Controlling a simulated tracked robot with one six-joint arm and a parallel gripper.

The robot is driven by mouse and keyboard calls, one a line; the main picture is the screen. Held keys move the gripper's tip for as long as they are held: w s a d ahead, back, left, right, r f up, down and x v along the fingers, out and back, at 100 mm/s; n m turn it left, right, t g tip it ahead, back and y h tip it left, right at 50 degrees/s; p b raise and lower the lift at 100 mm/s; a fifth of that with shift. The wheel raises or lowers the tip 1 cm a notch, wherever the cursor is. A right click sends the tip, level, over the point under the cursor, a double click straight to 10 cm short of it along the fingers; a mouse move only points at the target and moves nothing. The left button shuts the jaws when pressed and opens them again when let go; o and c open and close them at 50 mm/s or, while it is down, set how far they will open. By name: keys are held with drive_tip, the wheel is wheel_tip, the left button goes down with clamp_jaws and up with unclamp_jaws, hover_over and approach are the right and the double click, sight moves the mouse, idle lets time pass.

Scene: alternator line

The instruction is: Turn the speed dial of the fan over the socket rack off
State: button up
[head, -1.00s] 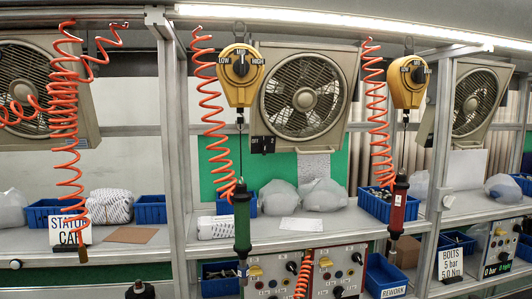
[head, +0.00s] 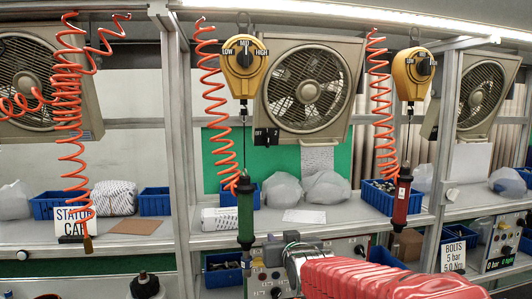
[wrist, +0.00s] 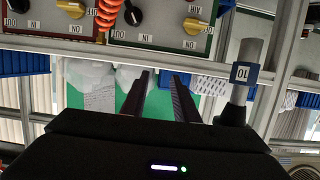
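Three beige fans hang above the workbench in the head view: a left fan (head: 28,82), a middle fan (head: 308,90) and a right fan (head: 482,92). The middle fan has a small black dial plate (head: 266,137) at its lower left, marked OFF, 1 and 2; its exact setting is too small to read. Which fan hangs over the socket rack is not clear. My gripper (head: 284,245) is low in front of the bench, below the middle fan and apart from its dial. In the wrist view, which looks upside down, its two dark fingers (wrist: 161,75) are apart and empty.
A green tool (head: 245,210) and a red tool (head: 401,198) hang below yellow balancers (head: 244,72), with orange coiled hoses beside them. Metal posts (head: 180,130) divide the bays. Bags and blue bins (head: 383,200) line the shelf. Control panels (wrist: 160,25) are close to my gripper.

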drive_tip(key=w+r+t, duration=0.4)
drive_tip(key=r, duration=0.5)
drive_tip(key=t+y, duration=0.1)
drive_tip(key=t, duration=0.3)
approach(268, 141)
drive_tip(key=a+v, duration=0.1)
drive_tip(key=v, duration=0.4)
drive_tip(key=shift+s+d+r, duration=0.15)
drive_tip(key=shift+s+d, duration=0.05)
drive_tip(key=shift+d, duration=0.4)
drive_tip(key=shift+w, duration=0.15)
drive_tip(key=shift+x, duration=6.75)
drive_tip(key=shift+w, duration=0.1)
drive_tip(key=shift+c, duration=0.2)
clamp_jaws()
